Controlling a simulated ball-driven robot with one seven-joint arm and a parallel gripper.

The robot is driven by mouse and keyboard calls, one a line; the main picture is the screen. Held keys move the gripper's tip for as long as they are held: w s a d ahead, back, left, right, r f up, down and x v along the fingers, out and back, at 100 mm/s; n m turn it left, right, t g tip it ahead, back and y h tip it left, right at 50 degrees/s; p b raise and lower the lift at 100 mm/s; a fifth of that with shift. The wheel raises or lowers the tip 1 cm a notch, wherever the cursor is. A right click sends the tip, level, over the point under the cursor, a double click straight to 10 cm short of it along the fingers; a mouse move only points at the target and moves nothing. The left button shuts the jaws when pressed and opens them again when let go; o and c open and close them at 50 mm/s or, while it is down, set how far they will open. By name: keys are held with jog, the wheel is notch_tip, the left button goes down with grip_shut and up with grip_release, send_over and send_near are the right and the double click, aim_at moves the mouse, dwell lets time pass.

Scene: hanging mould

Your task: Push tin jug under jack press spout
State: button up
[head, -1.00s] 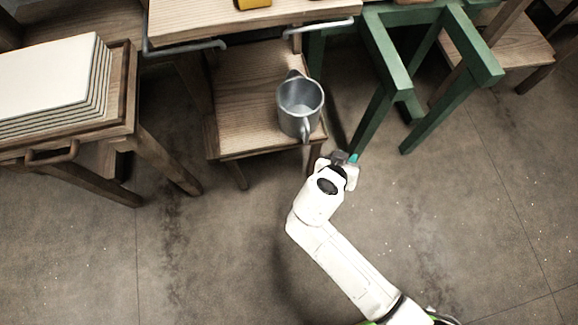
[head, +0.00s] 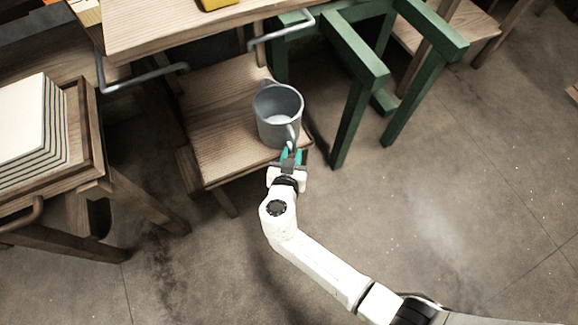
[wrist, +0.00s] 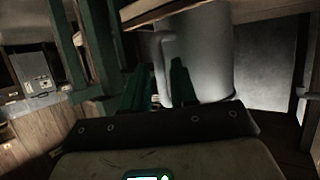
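The grey tin jug (head: 277,112) stands upright near the front right corner of a low wooden shelf (head: 222,120). Its handle faces my gripper. My gripper (head: 291,154) is at the shelf's front edge, its teal fingers apart on either side of the lower handle. In the wrist view the jug (wrist: 207,55) fills the upper middle, and its handle shows between the two dark green fingers of my gripper (wrist: 160,88). Whether the fingers touch the handle cannot be told. I cannot make out a press spout in either view.
A wooden top (head: 180,28) with grey metal bars overhangs the back of the shelf. A green frame (head: 357,65) stands close on the right. A wooden stand (head: 85,130) with stacked pale sheets (head: 22,125) is at left. The floor (head: 420,220) at right is clear.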

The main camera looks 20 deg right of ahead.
aim_at(293, 149)
jog(key=shift+x, duration=2.05)
grip_shut()
jog(key=shift+b, duration=0.3)
